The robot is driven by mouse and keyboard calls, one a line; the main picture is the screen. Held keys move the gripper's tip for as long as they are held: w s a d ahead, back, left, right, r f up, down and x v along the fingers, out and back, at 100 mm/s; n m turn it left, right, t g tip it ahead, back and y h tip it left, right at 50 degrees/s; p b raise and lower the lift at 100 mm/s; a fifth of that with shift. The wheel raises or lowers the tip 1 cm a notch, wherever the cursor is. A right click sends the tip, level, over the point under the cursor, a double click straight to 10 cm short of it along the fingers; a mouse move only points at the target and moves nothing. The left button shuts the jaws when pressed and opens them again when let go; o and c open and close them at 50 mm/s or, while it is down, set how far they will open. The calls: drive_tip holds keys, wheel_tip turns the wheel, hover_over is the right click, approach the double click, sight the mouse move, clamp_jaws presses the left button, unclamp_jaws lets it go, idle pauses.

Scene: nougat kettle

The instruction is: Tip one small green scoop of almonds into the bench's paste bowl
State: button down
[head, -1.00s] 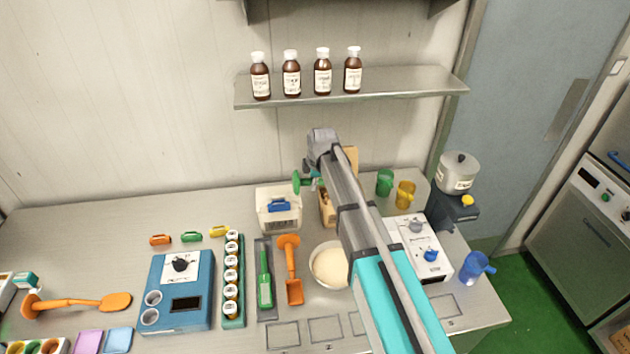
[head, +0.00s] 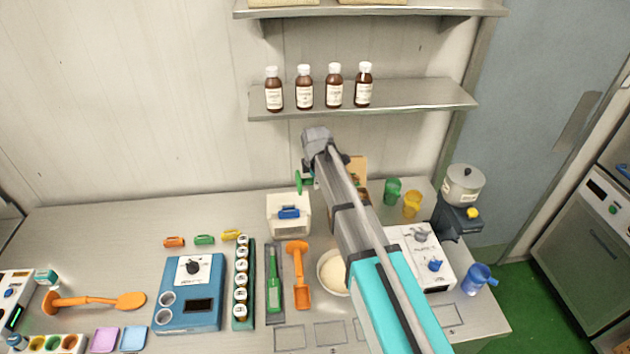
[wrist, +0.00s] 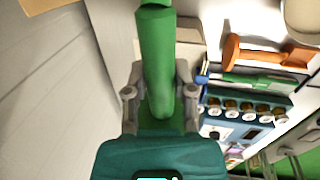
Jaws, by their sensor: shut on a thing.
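My gripper (wrist: 158,100) is shut on the handle of a green scoop (wrist: 155,50); the scoop's far end is cut off at the top of the wrist view. In the head view the green scoop (head: 299,182) shows just left of my gripper (head: 308,172), raised above the back of the bench. I cannot tell whether it holds anything. The paste bowl (head: 327,273), white with pale paste, stands on the bench, partly hidden by my arm. A tan box (head: 358,165) is half hidden behind my arm; its contents are unclear.
A white bin (head: 290,222) with a blue part stands below the scoop. An orange scoop (head: 298,275) and a green tool (head: 273,285) lie left of the bowl. Green (head: 392,190) and yellow (head: 411,204) cups and a white device (head: 420,255) stand right. A shelf (head: 430,97) with brown bottles overhangs.

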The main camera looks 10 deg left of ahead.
drive_tip(key=shift+r+p, duration=0.35)
drive_tip(key=shift+r, duration=0.2)
drive_tip(key=shift+a, duration=0.1)
drive_tip(key=shift+s, duration=0.15)
idle(0.9)
